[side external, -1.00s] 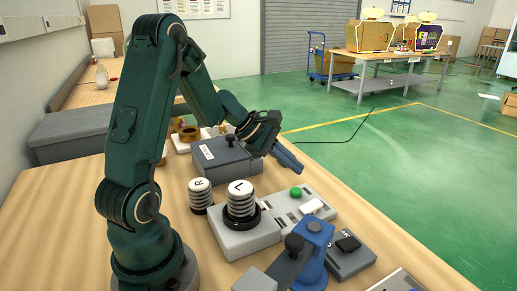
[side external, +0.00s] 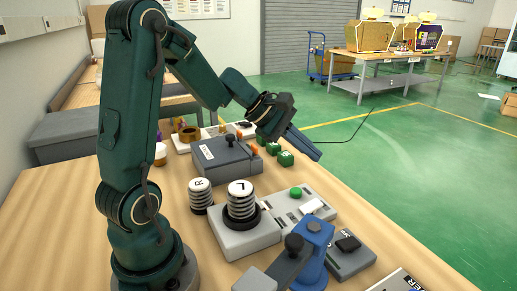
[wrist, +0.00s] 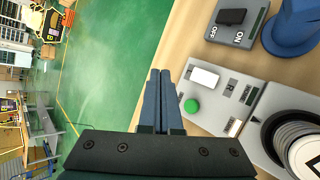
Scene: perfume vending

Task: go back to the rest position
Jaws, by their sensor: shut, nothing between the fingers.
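My gripper (side external: 314,152) is in the air, above and beyond the table's far right edge in the side view. Its blue fingers are together with nothing between them, and they also show shut in the wrist view (wrist: 161,80). My arm is raised and bent at the elbow, with the fingers pointing down to the right. The fingers touch nothing in view.
Below stand a grey box with a black knob (side external: 228,160), small green blocks (side external: 286,158), striped cylinders R (side external: 201,194) and L (side external: 241,200), a panel with a green button (side external: 296,192), and a blue device (side external: 314,245). Air right of the table is clear.

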